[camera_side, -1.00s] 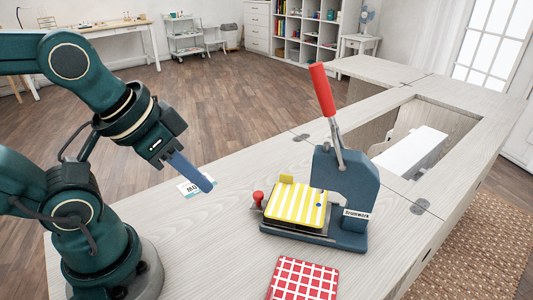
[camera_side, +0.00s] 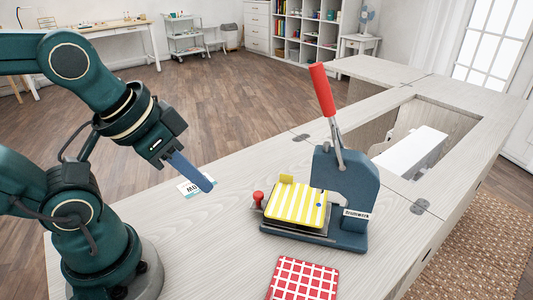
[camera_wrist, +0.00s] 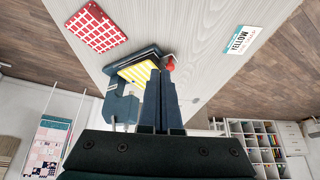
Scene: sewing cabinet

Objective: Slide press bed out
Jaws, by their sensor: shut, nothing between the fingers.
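The blue press (camera_side: 345,195) stands on the pale wooden cabinet top, its red-handled lever (camera_side: 322,90) raised. Its bed carries a yellow-and-white striped piece (camera_side: 297,204) with a yellow tab at the back left corner. A red knob (camera_side: 258,198) sits at the bed's left end. My gripper (camera_side: 205,184) is shut and empty, above the cabinet top to the left of the press and apart from it. In the wrist view my gripper's fingers (camera_wrist: 160,88) are together, and the press (camera_wrist: 122,106) and red knob (camera_wrist: 170,66) show beyond them, partly hidden.
A red-and-white checked square (camera_side: 303,279) lies on the cabinet top in front of the press. A white and teal card (camera_side: 190,189) lies below my gripper, partly hidden by it. The cabinet top (camera_side: 235,220) between gripper and press is clear. An open well with a white panel (camera_side: 412,150) lies behind the press.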

